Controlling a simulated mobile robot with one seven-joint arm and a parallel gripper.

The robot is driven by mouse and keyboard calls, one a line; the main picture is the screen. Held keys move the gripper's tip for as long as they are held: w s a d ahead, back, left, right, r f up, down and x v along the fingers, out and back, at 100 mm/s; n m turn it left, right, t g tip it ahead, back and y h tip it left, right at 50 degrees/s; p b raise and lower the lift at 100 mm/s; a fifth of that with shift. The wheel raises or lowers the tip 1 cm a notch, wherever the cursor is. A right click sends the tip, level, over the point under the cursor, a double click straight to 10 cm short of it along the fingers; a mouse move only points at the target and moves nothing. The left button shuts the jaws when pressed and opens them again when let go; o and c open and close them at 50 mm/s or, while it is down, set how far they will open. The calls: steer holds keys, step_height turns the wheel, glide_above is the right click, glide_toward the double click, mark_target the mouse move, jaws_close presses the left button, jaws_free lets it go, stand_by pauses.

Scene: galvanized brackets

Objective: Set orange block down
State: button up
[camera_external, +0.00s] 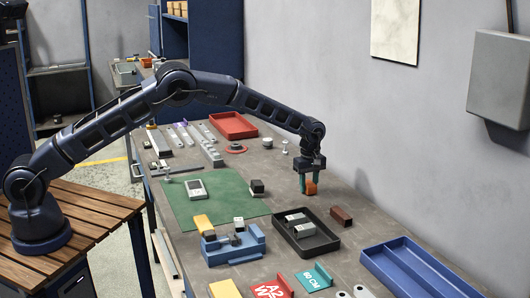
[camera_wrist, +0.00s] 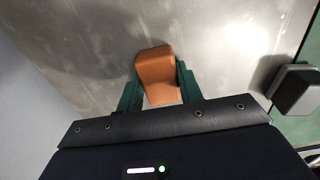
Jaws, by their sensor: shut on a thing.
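The orange block (camera_external: 311,187) is between the green fingers of my gripper (camera_external: 307,184), low over the grey worktop beyond the black tray. In the wrist view the orange block (camera_wrist: 156,74) sits between both green fingers (camera_wrist: 158,92), which press its sides. My gripper is shut on it and points down. I cannot tell whether the block's underside touches the worktop.
A black tray (camera_external: 283,226) with grey metal pieces and a dark red-brown block (camera_external: 341,216) lie nearer the camera. A red tray (camera_external: 234,125) is farther back. Bare worktop surrounds my gripper.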

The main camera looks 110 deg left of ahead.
mark_target(309, 183)
steer(key=o, duration=1.1)
steer(key=shift+f, duration=0.15)
steer(key=shift+c, duration=0.2)
step_height(309, 183, up, 12)
steer(key=shift+r, duration=0.2)
steer(key=shift+d, duration=0.1)
